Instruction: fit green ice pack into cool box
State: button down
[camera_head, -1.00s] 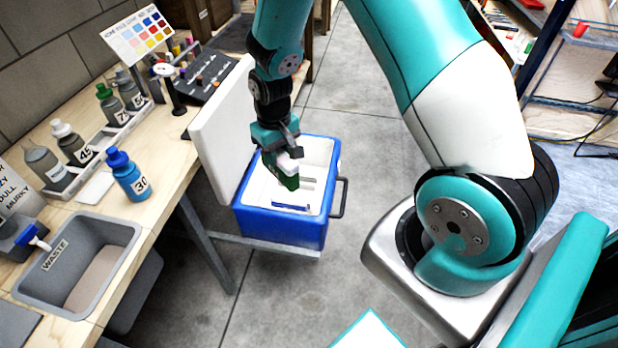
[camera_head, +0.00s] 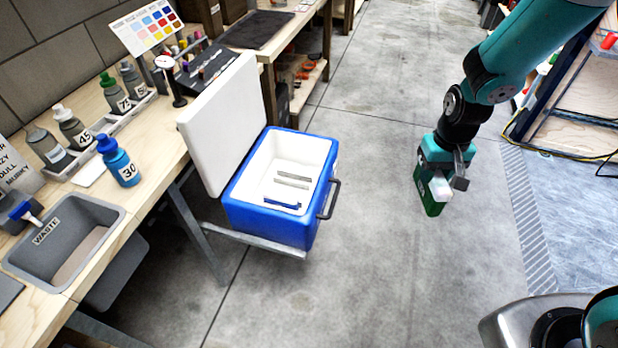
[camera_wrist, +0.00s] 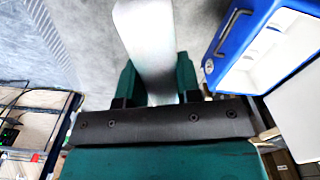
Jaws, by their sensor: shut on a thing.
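My gripper (camera_head: 440,183) is to the right of the cool box in the head view, over open floor and well apart from it. It is shut on the green ice pack (camera_head: 431,203), which hangs below the fingers and has a pale upper part. In the wrist view a whitish face of the held pack (camera_wrist: 148,45) shows between my dark green fingers. The blue cool box (camera_head: 265,226) stands with its white lid raised on the left. Inside its white interior are a blue strip (camera_head: 282,203) and grey slots or ribs (camera_head: 293,181).
The cool box rests on a low metal frame (camera_head: 262,243) beside the wooden bench. The bench holds several bottles (camera_head: 119,162), a grey waste bin (camera_head: 110,213) and a colour chart. A dark handle (camera_head: 331,199) sticks out from the box's right side. The floor between box and gripper is clear.

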aim_at(304, 165)
jog(key=z, duration=0.1)
jog(key=i, duration=0.6)
jog(key=u, duration=0.65)
jog(key=i, duration=0.55)
jog(key=u, duration=0.5)
